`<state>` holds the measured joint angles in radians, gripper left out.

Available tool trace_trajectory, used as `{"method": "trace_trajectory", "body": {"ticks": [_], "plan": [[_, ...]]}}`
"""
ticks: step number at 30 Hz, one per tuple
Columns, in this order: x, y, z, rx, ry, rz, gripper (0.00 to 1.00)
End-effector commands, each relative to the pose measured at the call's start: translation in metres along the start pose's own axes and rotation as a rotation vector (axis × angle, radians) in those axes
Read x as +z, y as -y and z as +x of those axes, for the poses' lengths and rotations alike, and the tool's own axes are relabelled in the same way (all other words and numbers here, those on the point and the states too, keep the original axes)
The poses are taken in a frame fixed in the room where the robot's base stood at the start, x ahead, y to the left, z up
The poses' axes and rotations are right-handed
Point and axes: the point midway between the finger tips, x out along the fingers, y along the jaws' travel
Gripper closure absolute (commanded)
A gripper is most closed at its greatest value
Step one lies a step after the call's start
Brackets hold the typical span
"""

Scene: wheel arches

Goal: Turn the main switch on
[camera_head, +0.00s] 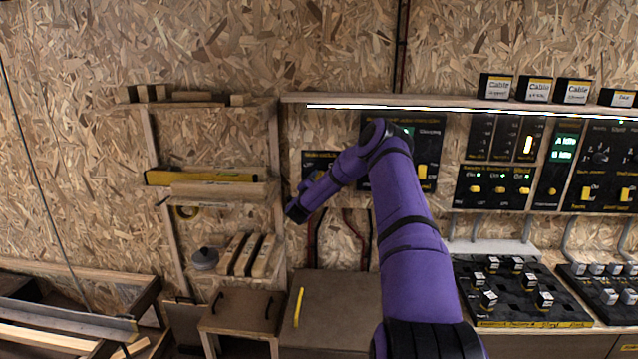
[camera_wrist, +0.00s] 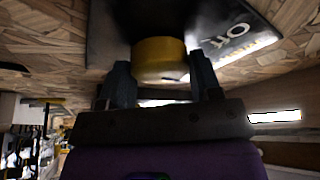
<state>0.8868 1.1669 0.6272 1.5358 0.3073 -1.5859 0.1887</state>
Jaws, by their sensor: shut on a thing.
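The main switch knob (camera_wrist: 160,58) is a yellow round piece on a dark panel (camera_wrist: 112,30) in the wrist view. White lettering that looks like "Off" shows to the right of the knob. My gripper (camera_wrist: 160,75) has one finger on each side of the knob and is shut on it. In the head view a small dark panel (camera_head: 320,156) sits on the wall behind my purple arm's end. My arm hides its lower part, and I cannot see the knob or fingertips clearly there.
Larger control panels (camera_head: 497,185) with yellow switches and lit displays fill the wall at right. A shelf with a light strip (camera_head: 450,108) runs above. Wooden shelving (camera_head: 205,190) stands left of my wrist. A brown cabinet (camera_head: 340,300) lies below.

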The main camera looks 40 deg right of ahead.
Motion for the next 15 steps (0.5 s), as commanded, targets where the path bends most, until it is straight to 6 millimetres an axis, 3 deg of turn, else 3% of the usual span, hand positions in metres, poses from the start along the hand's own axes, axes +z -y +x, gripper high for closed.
{"method": "trace_trajectory", "body": {"ticks": [15], "plan": [[-0.0011, 0.0032, 0.0005, 0.178, 0.0, 0.428, 0.66]]}}
